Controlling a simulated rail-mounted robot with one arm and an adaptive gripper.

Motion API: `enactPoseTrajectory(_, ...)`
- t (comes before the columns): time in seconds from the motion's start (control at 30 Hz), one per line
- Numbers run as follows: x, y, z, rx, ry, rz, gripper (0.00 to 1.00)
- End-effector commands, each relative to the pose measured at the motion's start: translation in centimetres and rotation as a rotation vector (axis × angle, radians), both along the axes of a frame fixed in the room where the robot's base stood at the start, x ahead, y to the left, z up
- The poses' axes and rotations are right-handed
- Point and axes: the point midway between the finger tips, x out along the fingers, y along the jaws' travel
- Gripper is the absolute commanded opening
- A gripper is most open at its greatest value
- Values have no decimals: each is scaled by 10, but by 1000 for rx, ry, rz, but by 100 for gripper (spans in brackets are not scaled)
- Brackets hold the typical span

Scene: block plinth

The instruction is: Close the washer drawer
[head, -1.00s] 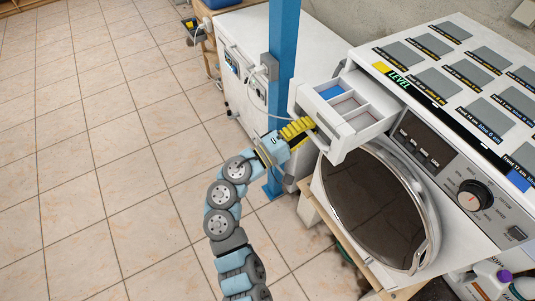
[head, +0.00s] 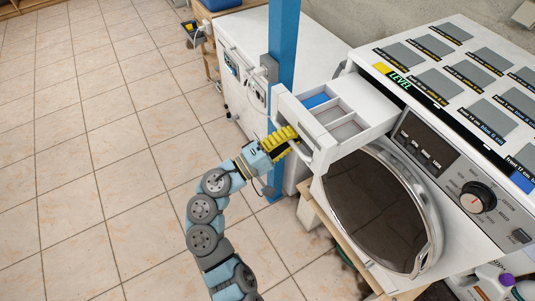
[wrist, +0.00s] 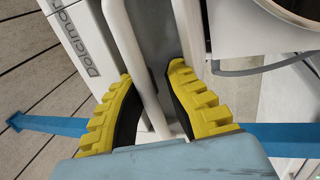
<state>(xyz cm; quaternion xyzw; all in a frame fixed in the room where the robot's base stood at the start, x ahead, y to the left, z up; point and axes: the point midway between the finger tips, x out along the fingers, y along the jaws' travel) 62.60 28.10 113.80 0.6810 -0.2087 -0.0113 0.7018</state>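The washer's white drawer (head: 348,116) is pulled well out of the upper left of the washer (head: 395,88) in the head view. It has several compartments, one with a blue insert (head: 316,101). My gripper (head: 281,141) is at the drawer front (head: 290,120), coming in from the left. In the wrist view, the white handle bar (wrist: 128,48) runs between the two yellow fingers of my gripper (wrist: 155,90), with their dark pads close on both sides. The exact pad contact is partly hidden.
The round dark washer door (head: 378,210) is below the drawer. A blue post (head: 284,50) stands just behind my gripper, and a second white machine (head: 235,65) is behind it. Bottles (head: 490,275) stand at the lower right. The tiled floor on the left is clear.

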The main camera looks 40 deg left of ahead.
Motion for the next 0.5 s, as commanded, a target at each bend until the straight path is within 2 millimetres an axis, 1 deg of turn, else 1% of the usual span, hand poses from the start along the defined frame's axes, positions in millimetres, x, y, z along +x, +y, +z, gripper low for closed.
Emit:
enactPoseTrajectory(0.03,1,1,-46,-11,87,7,26)
enactPoseTrajectory(0.5,-25,9,-52,-14,89,6,26)
